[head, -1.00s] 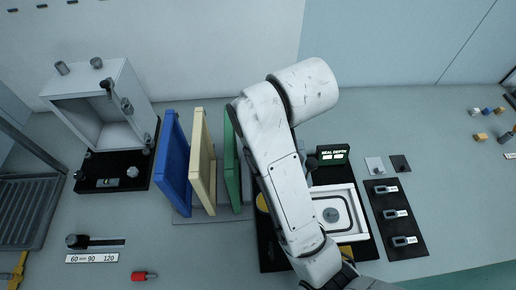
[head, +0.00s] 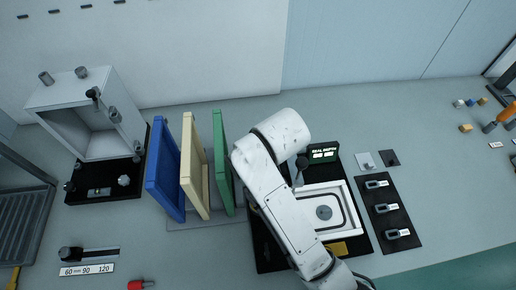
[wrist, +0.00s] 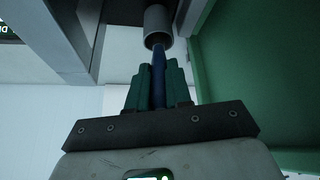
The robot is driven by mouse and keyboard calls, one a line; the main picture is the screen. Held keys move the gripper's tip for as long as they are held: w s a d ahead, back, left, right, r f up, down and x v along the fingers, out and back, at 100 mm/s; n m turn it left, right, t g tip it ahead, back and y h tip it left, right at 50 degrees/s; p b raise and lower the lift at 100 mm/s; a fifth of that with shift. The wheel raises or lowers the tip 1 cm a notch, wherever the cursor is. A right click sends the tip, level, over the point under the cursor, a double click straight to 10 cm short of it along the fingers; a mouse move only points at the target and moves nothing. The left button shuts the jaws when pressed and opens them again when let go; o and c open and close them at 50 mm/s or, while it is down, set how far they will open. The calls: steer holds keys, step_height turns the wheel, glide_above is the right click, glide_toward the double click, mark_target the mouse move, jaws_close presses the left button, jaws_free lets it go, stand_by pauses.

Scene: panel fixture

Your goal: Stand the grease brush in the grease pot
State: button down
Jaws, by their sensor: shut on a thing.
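In the wrist view my gripper (wrist: 158,84) has its green fingers shut on a slim dark blue handle (wrist: 158,62), which looks like the grease brush. The handle runs from the fingers to the open end of a grey cylinder (wrist: 157,22), which looks like the grease pot. The handle's far end overlaps the cylinder's mouth; I cannot tell how far inside it is. The bristles do not show. In the head view my arm hides the gripper, the brush and the pot.
A green panel (wrist: 250,70) stands close at the right in the wrist view. In the head view blue (head: 167,168), cream (head: 195,165) and green (head: 221,160) panels stand left of my arm. A white square frame (head: 352,212) and a seal depth display (head: 322,153) lie right.

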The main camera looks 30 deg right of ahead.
steer(key=shift+f, duration=0.55)
steer(key=c, duration=1.1)
jaws_free()
steer(key=shift+o, duration=0.2)
steer(key=shift+r, duration=0.1)
steer(key=shift+r, duration=0.25)
steer(key=p+v, duration=0.2)
steer(key=v, duration=1)
steer(key=shift+r, duration=0.25)
steer(key=shift+s, duration=0.1)
